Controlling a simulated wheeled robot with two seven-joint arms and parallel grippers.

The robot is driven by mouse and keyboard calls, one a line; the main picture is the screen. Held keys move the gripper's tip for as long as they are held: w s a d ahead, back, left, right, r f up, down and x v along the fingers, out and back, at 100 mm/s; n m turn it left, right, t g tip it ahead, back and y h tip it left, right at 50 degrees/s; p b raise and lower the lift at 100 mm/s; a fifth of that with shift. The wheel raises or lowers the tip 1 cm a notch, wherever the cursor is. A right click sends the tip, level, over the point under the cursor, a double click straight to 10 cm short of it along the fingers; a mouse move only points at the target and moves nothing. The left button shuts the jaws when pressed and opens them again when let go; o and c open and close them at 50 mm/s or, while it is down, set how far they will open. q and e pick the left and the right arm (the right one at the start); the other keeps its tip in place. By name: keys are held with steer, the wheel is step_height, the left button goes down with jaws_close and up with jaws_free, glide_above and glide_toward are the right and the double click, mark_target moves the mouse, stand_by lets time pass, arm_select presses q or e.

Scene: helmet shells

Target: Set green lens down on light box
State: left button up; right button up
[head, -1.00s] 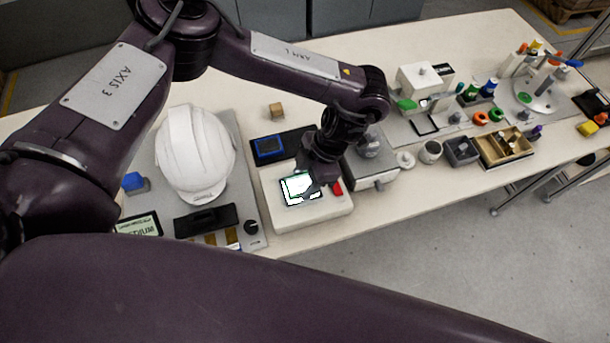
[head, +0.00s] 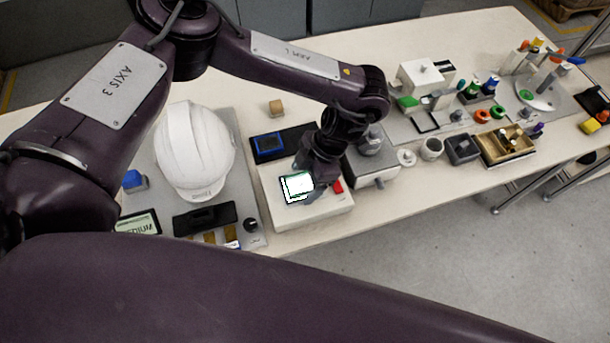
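The light box (head: 325,212) is a pale, low box on the table with a bright, lit window (head: 298,186) in its top. The window has a faint green tint, but I cannot make out the outline of a green lens on it. My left gripper (head: 312,187) points down at the window's right edge, very low over the box. Its fingers are dark and partly hidden by the wrist, so I cannot tell whether they hold anything. My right gripper is out of view.
A white helmet shell (head: 194,150) lies left of the light box. A red piece (head: 338,186) is at the box's right side, and a grey unit (head: 372,172) stands beyond it. Small parts and bins fill the right side.

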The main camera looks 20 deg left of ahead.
arm_select(q)
steer(key=shift+r, duration=0.1)
steer(key=b+v, duration=0.1)
steer(key=v, duration=0.6)
steer(key=shift+w+d, duration=0.1)
steer(key=shift+d+r, duration=0.1)
steer(key=shift+r, duration=0.15)
